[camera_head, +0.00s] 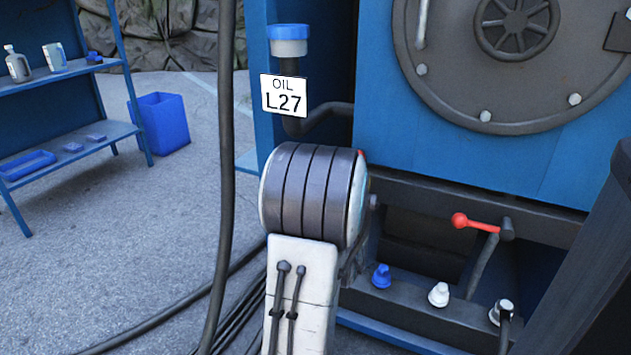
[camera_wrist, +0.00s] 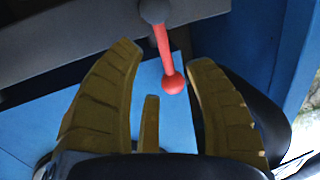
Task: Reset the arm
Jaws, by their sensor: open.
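My arm (camera_head: 305,270), white with a dark ridged joint, stands in the middle of the head view. My gripper is not visible there.
A blue machine (camera_head: 460,150) with a round grey hatch fills the right side. Below the lever are a blue fitting (camera_head: 381,276) and a white fitting (camera_head: 438,294). An oil pipe labelled L27 (camera_head: 284,96) stands behind my arm. A blue shelf (camera_head: 65,145) and bin (camera_head: 162,123) stand left; pavement there is mostly open.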

